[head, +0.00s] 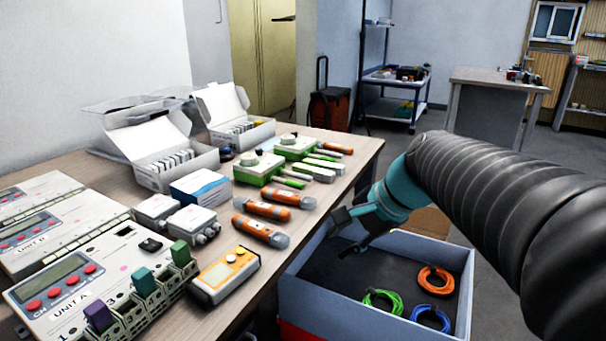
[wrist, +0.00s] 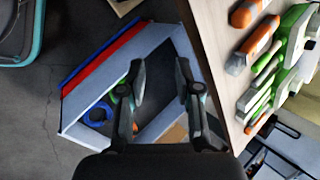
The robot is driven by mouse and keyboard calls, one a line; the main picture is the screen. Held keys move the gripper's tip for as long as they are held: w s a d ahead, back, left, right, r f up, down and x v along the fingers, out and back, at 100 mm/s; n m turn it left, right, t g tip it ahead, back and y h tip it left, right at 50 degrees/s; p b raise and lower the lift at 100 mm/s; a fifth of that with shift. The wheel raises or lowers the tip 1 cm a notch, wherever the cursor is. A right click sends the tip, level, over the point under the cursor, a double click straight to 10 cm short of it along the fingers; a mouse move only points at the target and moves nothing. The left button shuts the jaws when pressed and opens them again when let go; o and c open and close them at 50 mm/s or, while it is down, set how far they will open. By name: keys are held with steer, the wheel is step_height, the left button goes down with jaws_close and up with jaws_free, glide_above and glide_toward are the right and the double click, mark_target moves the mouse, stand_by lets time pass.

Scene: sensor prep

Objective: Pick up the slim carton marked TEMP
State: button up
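Two open white boxes stand at the back of the bench. The cartons in the nearer box (head: 172,160) and in the farther box (head: 243,127) have marks too small to read, so I cannot tell which is TEMP. My gripper (head: 352,228) is open and empty, off the bench's right edge and above the grey bin. It also shows open in the wrist view (wrist: 161,82), with nothing between the fingers.
The bench (head: 330,190) carries orange-handled tools (head: 268,203), green-and-white devices (head: 260,170), a blue-and-white box (head: 200,186), a yellow-and-white meter (head: 226,274) and the UNIT A panel (head: 75,290). The grey bin (head: 340,310) beside it holds green, orange and blue cable coils.

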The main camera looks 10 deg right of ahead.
steer(key=w+d+r+m+t+y, duration=0.1)
steer(key=w+d+r+m+y, duration=0.25)
steer(key=w+m, duration=0.55)
steer(key=m+t+y, duration=0.2)
steer(key=m+t, duration=0.1)
steer(key=m, duration=0.1)
glide_toward(320, 170)
steer(key=b+x, duration=0.1)
steer(key=x, duration=0.3)
steer(key=shift+w+a+r, duration=0.1)
steer(key=shift+r, duration=0.05)
steer(key=shift+f+x, duration=0.1)
steer(key=shift+x, duration=1.2)
steer(key=shift+f+x, duration=0.15)
steer(key=shift+x, duration=1.2)
steer(key=shift+c, duration=0.2)
jaws_close()
